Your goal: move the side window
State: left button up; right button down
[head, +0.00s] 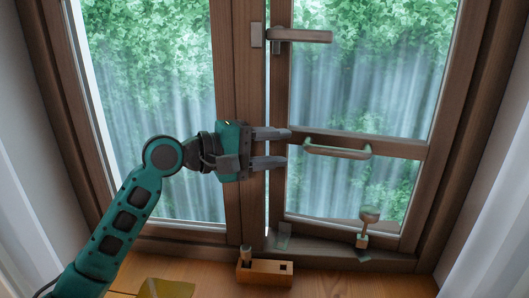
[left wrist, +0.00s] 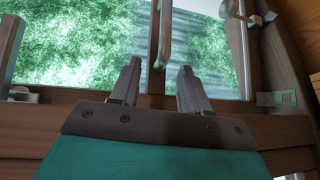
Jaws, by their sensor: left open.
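The side window is the right-hand brown sash (head: 280,100), with a narrow bright gap along its left edge. It carries a lever handle (head: 300,36) near the top and a grey bar handle (head: 338,152) on its crossbar. The bar handle also shows in the left wrist view (left wrist: 165,38), ahead of and between the fingertips. My left gripper (head: 287,147) is open and empty, its fingertips over the sash's left edge, just left of the bar handle. It also shows in the left wrist view (left wrist: 160,75). My right gripper is not in view.
A knobbed stay (head: 368,225) stands at the sash's lower rail. A small wooden block with a peg (head: 265,273) sits on the wooden sill below. The left pane (head: 160,90) lies behind my left arm. White curtains or walls flank the frame.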

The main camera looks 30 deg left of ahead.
pick_arm(q)
jog(key=shift+s+a+f, duration=0.15)
jog(key=shift+s+a, duration=0.4)
jog(key=shift+s, duration=0.2)
jog(key=shift+c, duration=0.3)
